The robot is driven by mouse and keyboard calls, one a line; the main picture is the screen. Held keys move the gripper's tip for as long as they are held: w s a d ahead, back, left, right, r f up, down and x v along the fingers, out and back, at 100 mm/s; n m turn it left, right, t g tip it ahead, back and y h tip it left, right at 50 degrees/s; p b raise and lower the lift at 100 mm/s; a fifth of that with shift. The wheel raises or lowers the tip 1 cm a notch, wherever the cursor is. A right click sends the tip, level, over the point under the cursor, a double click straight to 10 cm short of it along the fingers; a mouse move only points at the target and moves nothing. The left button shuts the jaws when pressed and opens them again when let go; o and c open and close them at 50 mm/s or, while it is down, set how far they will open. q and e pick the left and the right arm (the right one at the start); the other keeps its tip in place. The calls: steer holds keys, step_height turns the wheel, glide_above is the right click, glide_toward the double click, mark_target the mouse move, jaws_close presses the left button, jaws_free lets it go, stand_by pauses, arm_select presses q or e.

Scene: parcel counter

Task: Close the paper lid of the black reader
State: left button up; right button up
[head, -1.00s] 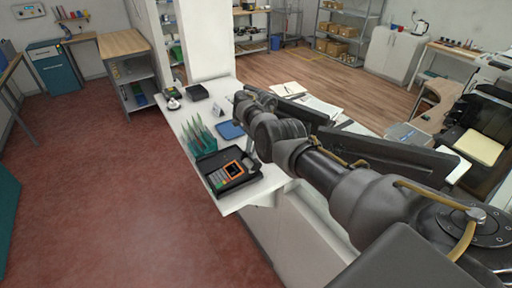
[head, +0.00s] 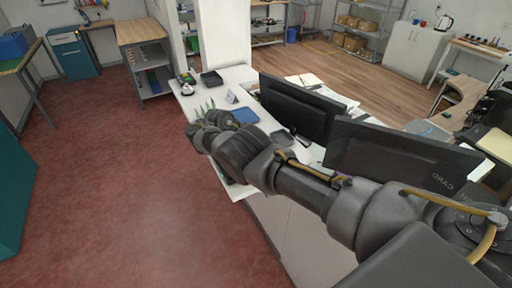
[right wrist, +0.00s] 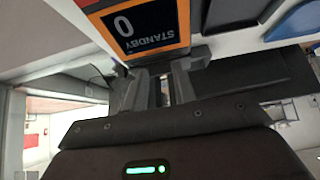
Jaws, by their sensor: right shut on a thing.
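The black reader (right wrist: 190,18) shows close up in the right wrist view, its orange-framed screen (right wrist: 145,25) reading STANDBY and 0, upside down. My right gripper (right wrist: 160,90) is just past the screen end of the reader, its fingers shut on a narrow part between them, which looks like the reader's paper lid. The angle of the lid is not clear, as the fingers cover most of it. In the head view my right arm covers the reader and its black tray. My left gripper is not in view.
Two dark monitors (head: 300,108) stand on the counter (head: 240,76) beside my right arm. A blue pad (head: 245,116), a small sign (head: 231,97) and a black box (head: 211,79) lie farther along it. Green leaf tips (head: 206,106) show behind my arm. The red floor at left is clear.

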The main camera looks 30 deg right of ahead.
steer(key=shift+f, duration=0.15)
steer(key=shift+a, duration=0.1)
steer(key=o, duration=1)
steer(key=p+v, duration=0.2)
steer(key=v, duration=0.9)
steer(key=shift+f, duration=0.15)
